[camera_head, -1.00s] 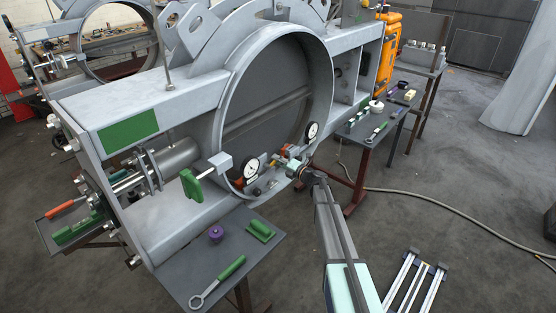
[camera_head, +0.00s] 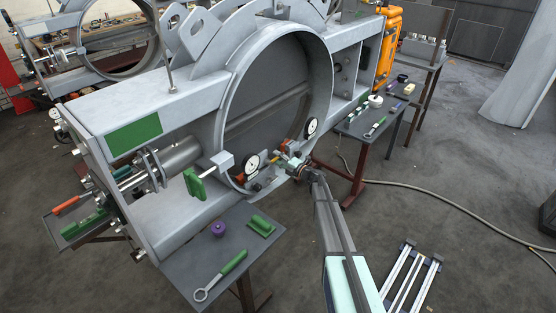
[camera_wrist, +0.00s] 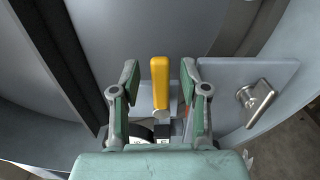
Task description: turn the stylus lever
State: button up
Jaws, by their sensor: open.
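A yellow lever (camera_wrist: 160,82) stands upright in the middle of the wrist view, on a small metal mount with dark parts at its foot. In the head view a small yellow part (camera_head: 275,160) shows low in the large grey ring, between two dial gauges. My gripper (camera_wrist: 160,72) is open, with one green finger on each side of the lever. A gap shows on both sides, so the fingers do not touch it. In the head view my gripper (camera_head: 293,163) is at the ring's lower front edge, and my wrist hides part of the spot.
Two white dial gauges (camera_head: 252,163) (camera_head: 311,126) flank the spot. A metal plate with a silver handle (camera_wrist: 257,100) lies right of the fingers. A front table (camera_head: 185,262) holds a green-handled wrench, a purple part and a green block. A side table (camera_head: 350,128) holds tools.

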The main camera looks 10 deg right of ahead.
jog(key=shift+s, duration=0.1)
jog(key=shift+v, duration=0.9)
jog(key=v, duration=0.6)
dwell(0.3)
jog(key=shift+d, duration=0.1)
dwell(0.3)
